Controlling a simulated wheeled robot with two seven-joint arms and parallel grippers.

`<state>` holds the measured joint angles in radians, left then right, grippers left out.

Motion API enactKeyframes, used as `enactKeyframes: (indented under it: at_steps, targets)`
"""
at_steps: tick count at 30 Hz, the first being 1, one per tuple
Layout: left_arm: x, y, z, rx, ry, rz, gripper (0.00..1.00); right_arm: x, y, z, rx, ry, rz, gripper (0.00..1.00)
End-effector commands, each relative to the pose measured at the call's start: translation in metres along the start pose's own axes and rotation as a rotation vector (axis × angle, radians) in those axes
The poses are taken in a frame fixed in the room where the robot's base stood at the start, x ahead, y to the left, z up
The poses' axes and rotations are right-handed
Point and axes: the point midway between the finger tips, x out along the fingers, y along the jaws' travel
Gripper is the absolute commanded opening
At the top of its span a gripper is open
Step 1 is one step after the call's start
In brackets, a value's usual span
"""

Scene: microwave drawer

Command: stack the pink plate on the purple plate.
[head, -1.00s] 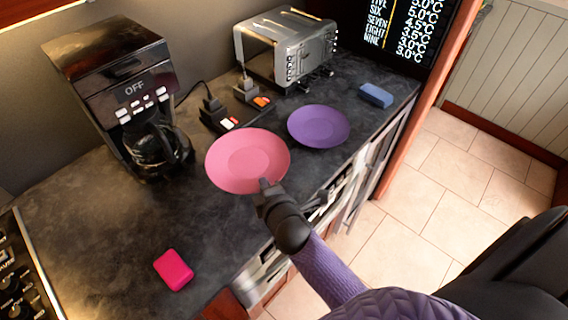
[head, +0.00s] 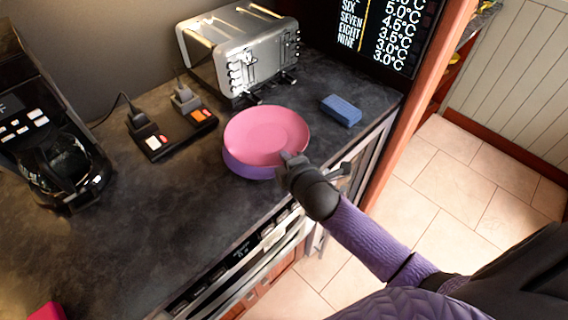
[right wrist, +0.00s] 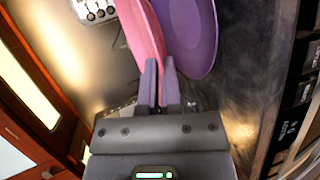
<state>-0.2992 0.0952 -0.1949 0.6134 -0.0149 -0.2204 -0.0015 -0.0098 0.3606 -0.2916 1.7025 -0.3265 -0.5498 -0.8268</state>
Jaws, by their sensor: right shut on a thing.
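The pink plate (head: 266,132) is over the purple plate (head: 238,167) in the head view and hides most of it. Only the purple plate's near left rim shows. My right gripper (head: 288,161) is shut on the pink plate's near rim. In the right wrist view the fingers (right wrist: 159,85) pinch the edge of the pink plate (right wrist: 143,32), seen almost edge-on. The purple plate (right wrist: 190,38) lies beside it in that view, facing its underside. I cannot tell whether the two plates touch. My left gripper is not in view.
A toaster (head: 245,52) stands behind the plates, with a power strip (head: 172,135) to their left. A blue sponge (head: 341,110) lies to the right. A coffee maker (head: 50,130) and a pink block (head: 47,312) are farther left. The counter's front edge is close by.

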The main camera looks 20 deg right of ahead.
Motion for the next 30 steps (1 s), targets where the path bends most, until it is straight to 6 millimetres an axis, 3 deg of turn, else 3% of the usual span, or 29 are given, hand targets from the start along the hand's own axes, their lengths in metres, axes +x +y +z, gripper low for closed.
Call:
enactKeyframes:
  at_steps: [7, 26, 30]
  targets:
    - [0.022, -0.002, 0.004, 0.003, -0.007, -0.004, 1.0, 0.018, -0.041, 0.0, 0.001, -0.001, -0.001, 0.0]
    - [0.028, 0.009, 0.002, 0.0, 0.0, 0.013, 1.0, 0.023, -0.051, 0.0, 0.0, 0.0, 0.002, 0.0]
    - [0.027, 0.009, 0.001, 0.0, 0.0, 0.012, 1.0, 0.023, -0.05, 0.0, 0.0, 0.0, 0.001, 0.31]
